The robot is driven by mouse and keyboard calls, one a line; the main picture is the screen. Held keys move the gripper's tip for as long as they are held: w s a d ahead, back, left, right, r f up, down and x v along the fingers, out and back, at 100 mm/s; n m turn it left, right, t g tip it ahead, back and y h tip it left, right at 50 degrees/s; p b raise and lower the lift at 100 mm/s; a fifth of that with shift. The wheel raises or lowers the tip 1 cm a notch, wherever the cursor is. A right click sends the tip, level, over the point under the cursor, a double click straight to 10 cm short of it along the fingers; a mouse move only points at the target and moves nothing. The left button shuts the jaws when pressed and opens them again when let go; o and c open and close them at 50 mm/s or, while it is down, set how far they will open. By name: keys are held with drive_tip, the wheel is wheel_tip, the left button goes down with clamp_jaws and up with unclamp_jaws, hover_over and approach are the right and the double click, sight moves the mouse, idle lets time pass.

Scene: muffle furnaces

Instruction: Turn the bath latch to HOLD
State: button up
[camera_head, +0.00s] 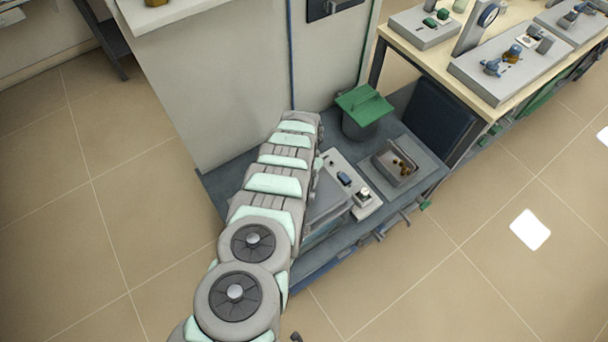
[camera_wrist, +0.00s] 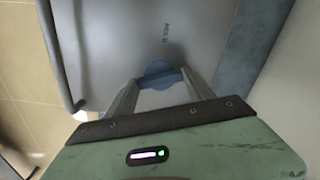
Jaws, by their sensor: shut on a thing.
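In the wrist view a round blue latch knob (camera_wrist: 158,70) sits on a smooth grey metal surface (camera_wrist: 120,35), which seems to be the bath lid. My gripper (camera_wrist: 160,80) is shut on the knob, with one finger on each side. The knob's raised grip lies nearly crosswise in the picture. Small dark lettering is printed just beyond the knob, too blurred to read surely. In the head view the grey bath (camera_head: 328,208) shows partly, on the low bench beside my arm. My arm hides the latch and my gripper there.
A bent metal rail (camera_wrist: 55,50) runs along the left edge of the grey surface. Right of the bath are a control panel (camera_head: 343,178), an open tray (camera_head: 383,171) with small brown pieces, and a green-lidded bin (camera_head: 362,125). A tall grey cabinet (camera_head: 225,90) stands behind.

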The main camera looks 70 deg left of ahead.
drive_tip(key=n, duration=0.2)
drive_tip(key=shift+n, duration=0.4)
drive_tip(key=n+b, duration=0.2)
drive_tip(key=n, duration=0.1)
drive_tip(key=shift+w+f+n, duration=0.1)
drive_tip(key=shift+f+n, duration=0.05)
drive_tip(key=shift+n, duration=0.15)
drive_tip(key=n+b, duration=0.2)
drive_tip(key=n, duration=0.2)
drive_tip(key=shift+n+b, duration=1)
drive_tip(key=shift+n, duration=0.7)
drive_tip(key=o, duration=1.4)
wheel_tip(320, 180, up, 11)
drive_tip(key=shift+p, duration=1.25)
